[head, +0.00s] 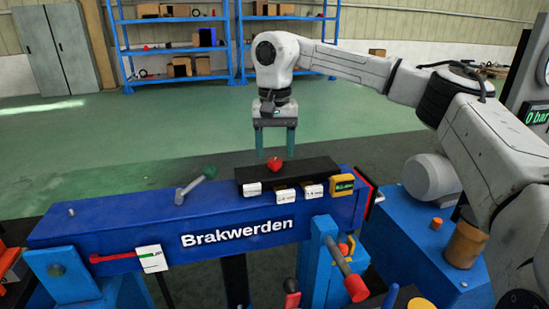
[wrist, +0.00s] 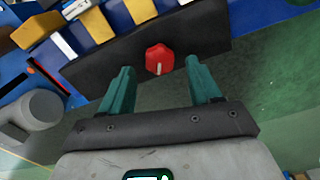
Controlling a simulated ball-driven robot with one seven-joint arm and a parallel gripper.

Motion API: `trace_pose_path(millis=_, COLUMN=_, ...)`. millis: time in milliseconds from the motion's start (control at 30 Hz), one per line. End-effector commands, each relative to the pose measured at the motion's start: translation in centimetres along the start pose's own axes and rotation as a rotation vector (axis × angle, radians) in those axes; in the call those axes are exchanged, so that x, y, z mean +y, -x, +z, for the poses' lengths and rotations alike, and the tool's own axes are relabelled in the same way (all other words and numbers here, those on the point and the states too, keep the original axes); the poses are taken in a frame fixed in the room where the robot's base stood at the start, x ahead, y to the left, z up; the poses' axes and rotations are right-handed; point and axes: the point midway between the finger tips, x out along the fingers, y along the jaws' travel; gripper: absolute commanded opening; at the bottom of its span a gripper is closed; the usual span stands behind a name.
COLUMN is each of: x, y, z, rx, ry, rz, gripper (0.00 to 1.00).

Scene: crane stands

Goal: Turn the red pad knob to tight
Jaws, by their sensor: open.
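The red pad knob (head: 274,164) sits on a black panel (head: 308,167) on top of the blue beam marked "Brakwerden". In the wrist view the red knob (wrist: 159,58) is lobed and has a white pointer mark toward the bottom of the picture. My gripper (head: 276,157) is above the panel, its two teal fingers pointing down and spread apart. In the wrist view the fingers of my gripper (wrist: 161,75) lie left and right of the knob, with a gap on both sides. The gripper is open and empty.
White labels (head: 287,196) and a yellow gauge (head: 342,185) line the panel's front. A red-ended lever (head: 355,288) juts out below. Shelves (head: 180,45) are far behind.

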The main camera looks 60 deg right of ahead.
Motion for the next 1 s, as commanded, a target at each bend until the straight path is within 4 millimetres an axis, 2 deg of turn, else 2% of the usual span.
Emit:
trace_pose_path(millis=100, x=0.0, y=-1.6, z=0.0, rx=0.0, ry=0.001, rz=-0.001, gripper=0.63)
trace_pose_path(millis=200, x=0.0, y=-2.3, z=0.0, rx=0.0, ry=0.001, rz=-0.001, gripper=0.63)
trace_pose_path(millis=567, x=0.0, y=-2.7, z=0.0, rx=0.001, ry=0.0, rz=-0.001, gripper=0.63)
trace_pose_path(millis=1000, x=0.0, y=-2.7, z=0.0, rx=0.001, ry=0.0, rz=-0.001, gripper=0.21)
